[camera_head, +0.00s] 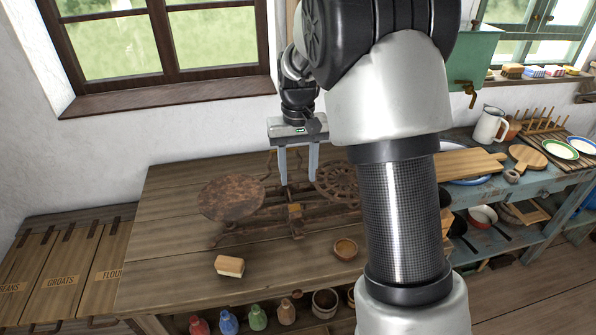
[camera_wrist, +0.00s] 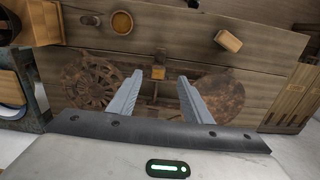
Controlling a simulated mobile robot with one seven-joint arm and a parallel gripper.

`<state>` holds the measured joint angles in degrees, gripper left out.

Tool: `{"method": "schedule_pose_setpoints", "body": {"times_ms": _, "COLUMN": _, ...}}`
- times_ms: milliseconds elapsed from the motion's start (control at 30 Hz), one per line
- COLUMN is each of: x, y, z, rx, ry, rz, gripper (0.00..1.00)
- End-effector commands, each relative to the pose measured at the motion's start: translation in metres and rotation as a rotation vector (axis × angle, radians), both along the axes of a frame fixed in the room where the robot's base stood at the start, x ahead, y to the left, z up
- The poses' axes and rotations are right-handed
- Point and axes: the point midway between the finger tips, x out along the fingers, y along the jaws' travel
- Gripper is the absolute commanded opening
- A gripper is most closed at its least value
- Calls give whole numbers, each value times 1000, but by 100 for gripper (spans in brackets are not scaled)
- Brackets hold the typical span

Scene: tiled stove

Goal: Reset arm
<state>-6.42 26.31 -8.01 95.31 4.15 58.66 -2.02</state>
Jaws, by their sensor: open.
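My gripper (camera_head: 298,165) hangs above the back of the wooden table in the head view, fingers pointing down. Its two fingers are apart with nothing between them, as the wrist view (camera_wrist: 160,92) also shows. In the wrist view the openwork plate (camera_wrist: 92,82) is at left and the solid plate (camera_wrist: 218,98) at right. My arm hides part of the table's right side.
A wooden block (camera_head: 229,266) and a small bowl (camera_head: 345,249) sit on the front of the table (camera_head: 165,265). Labelled wooden bins (camera_head: 62,270) are at left. A blue-grey sideboard (camera_head: 545,190) with a white jug (camera_head: 490,125) and plates is at right.

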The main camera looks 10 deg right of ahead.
Motion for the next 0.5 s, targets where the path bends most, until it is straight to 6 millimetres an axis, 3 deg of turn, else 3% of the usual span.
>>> {"method": "schedule_pose_setpoints", "body": {"times_ms": 267, "x": -1, "y": 0, "z": 3, "rx": 1, "ry": -4, "rz": 0, "gripper": 45}}
{"method": "schedule_pose_setpoints", "body": {"times_ms": 367, "x": -10, "y": 0, "z": 23, "rx": 8, "ry": -27, "rz": -2, "gripper": 45}}
{"method": "schedule_pose_setpoints", "body": {"times_ms": 500, "x": -43, "y": -1, "z": 79, "rx": 23, "ry": -101, "rz": -5, "gripper": 45}}
